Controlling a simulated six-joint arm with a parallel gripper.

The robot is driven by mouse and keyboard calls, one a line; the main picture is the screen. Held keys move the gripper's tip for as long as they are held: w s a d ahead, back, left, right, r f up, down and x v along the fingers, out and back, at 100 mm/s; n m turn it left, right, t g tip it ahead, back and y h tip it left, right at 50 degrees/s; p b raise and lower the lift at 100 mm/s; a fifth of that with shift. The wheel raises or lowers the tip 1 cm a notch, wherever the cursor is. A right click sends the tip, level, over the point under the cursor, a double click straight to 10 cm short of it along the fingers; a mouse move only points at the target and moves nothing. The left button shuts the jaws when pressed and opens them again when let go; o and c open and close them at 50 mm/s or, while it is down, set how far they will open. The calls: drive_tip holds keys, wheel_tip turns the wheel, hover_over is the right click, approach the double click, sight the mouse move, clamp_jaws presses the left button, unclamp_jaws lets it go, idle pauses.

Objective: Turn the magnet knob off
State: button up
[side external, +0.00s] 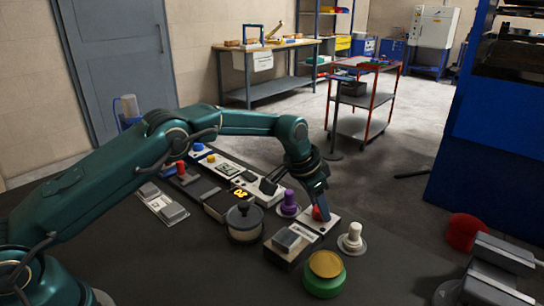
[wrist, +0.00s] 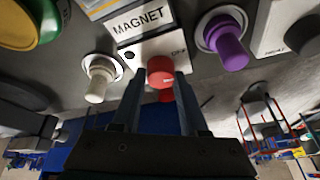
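The magnet knob (wrist: 160,70) is red and round. It sits on a white plate (wrist: 137,55) with a "MAGNET" label above it and a small "OFF" mark at its upper right. Which way the knob points is unclear. My gripper (wrist: 160,78) has one finger on each side of the knob, with a narrow gap at each fingertip, and looks open. In the side view my gripper (side external: 319,203) points down at the red knob (side external: 321,213), partly covering it.
A purple knob (wrist: 225,40) and a white knob (wrist: 101,77) flank the plate closely. A green button with a yellow top (side external: 326,270) stands nearer the camera. A pot-like round part (side external: 244,222) and several switch boxes stand left. A red dome (side external: 465,231) is at right.

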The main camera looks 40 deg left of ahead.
clamp_jaws()
drive_tip(key=shift+n, duration=0.3)
drive_tip(key=shift+w+d+n+y, duration=0.1)
drive_tip(key=shift+n+y, duration=0.45)
drive_tip(key=shift+n, duration=0.7)
drive_tip(key=shift+d+n+y, duration=0.1)
drive_tip(key=shift+n+y, duration=0.45)
drive_tip(key=shift+n, duration=0.7)
drive_tip(key=shift+r, duration=0.1)
drive_tip(key=o, duration=1)
unclamp_jaws()
drive_tip(key=shift+c, duration=0.2)
